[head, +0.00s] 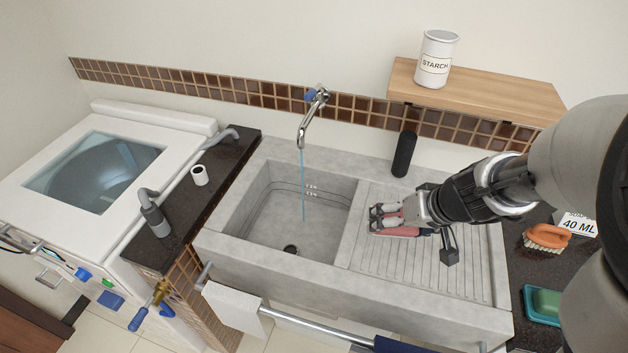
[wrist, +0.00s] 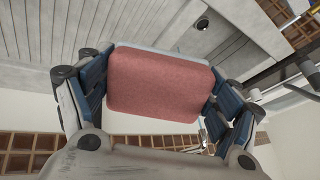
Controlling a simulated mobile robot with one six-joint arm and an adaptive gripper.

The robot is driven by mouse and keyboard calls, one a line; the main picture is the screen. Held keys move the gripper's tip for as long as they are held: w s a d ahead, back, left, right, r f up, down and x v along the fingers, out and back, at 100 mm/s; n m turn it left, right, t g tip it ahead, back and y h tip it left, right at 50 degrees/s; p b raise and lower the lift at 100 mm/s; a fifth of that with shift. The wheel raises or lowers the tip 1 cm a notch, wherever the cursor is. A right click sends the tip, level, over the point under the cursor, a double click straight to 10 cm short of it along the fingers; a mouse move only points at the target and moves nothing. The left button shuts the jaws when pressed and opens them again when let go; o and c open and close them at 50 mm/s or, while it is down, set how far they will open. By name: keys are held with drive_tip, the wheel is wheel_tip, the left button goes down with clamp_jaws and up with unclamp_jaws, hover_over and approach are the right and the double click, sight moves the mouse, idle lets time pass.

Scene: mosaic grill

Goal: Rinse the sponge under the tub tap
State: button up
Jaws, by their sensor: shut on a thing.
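My gripper (head: 384,219) is over the ribbed drainboard, right of the basin, and shut on a pink sponge (head: 401,231). In the wrist view the sponge (wrist: 160,85) sits between the two blue-padded fingers. In the head view my fingers hide part of it, and I cannot tell whether it touches the drainboard. The wall tap (head: 313,108) has a blue handle, and a thin blue stream (head: 303,185) falls from its spout into the tub basin (head: 270,215). The sponge is to the right of the stream, apart from it.
A black cylinder (head: 404,154) stands behind the drainboard (head: 440,275). A shelf (head: 500,95) with a starch can (head: 437,60) is above. An orange brush (head: 547,237) and a green soap in a teal dish (head: 543,303) are at right. A washing machine (head: 100,165) is at left.

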drive_tip(key=s, duration=0.1)
drive_tip(key=s+d+b, duration=0.1)
drive_tip(key=s, duration=0.1)
drive_tip(key=shift+s, duration=0.3)
drive_tip(key=shift+r, duration=0.1)
idle(1.1)
drive_tip(key=s+d+r+p, duration=0.1)
drive_tip(key=s+r, duration=0.2)
drive_tip(key=s, duration=0.1)
drive_tip(key=shift+s+d+r, duration=0.25)
drive_tip(key=shift+s+r, duration=0.1)
drive_tip(key=shift+r, duration=0.05)
drive_tip(key=shift+w, duration=0.1)
idle(0.4)
